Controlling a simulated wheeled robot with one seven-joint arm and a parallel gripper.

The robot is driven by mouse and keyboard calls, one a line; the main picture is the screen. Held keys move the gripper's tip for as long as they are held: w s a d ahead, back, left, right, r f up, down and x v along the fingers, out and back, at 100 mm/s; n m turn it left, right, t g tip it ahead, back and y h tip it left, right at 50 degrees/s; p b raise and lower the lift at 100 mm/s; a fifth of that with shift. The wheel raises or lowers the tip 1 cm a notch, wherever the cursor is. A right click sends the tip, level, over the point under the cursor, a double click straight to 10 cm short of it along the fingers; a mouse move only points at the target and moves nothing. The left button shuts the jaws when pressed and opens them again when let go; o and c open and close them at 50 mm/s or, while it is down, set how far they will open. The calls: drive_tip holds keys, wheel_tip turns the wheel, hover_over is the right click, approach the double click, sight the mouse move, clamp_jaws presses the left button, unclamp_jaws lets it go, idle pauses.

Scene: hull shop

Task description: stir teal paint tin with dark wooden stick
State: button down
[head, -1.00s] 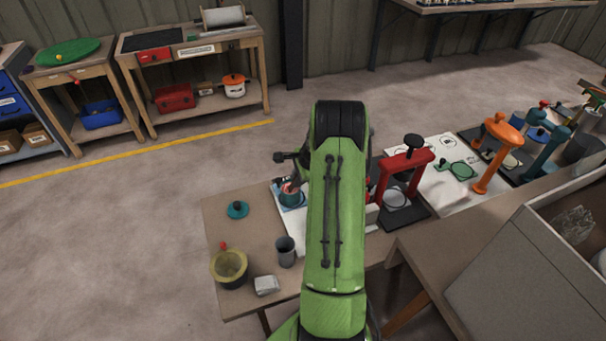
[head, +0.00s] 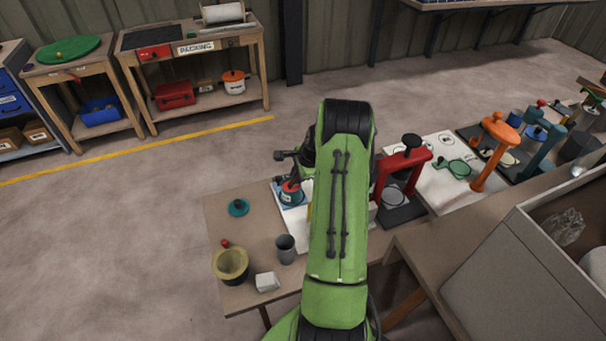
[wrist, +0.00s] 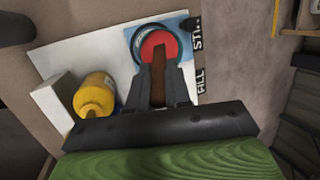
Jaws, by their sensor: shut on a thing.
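The teal paint tin (head: 291,197) stands on the worktable, on a blue pad. In the wrist view the tin (wrist: 137,34) shows a dark teal rim and red inside. My gripper (wrist: 159,85) is shut on the dark wooden stick (wrist: 158,68), which shows as a brown strip between the fingers. The stick's far end overlaps the red inside of the tin; how deep it reaches cannot be told. In the head view my arm hides much of the gripper and the stick.
A yellow container (wrist: 95,95) stands near the tin. A teal lid (head: 238,208), grey cup (head: 285,250), yellow-rimmed pot (head: 230,266) and white block (head: 267,282) are on the table's left part. A red press (head: 402,172) stands right of my arm.

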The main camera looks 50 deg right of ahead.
drive_tip(key=shift+s, duration=0.45)
drive_tip(key=shift+s+d, duration=0.15)
drive_tip(key=shift+d, duration=0.25)
drive_tip(key=shift+r, duration=0.1)
drive_tip(key=p+v, duration=0.5)
drive_tip(key=v, duration=0.2)
drive_tip(key=shift+r, duration=0.2)
drive_tip(key=shift+s, duration=0.15)
wheel_tip(320, 180, up, 5)
drive_tip(key=p, duration=0.4)
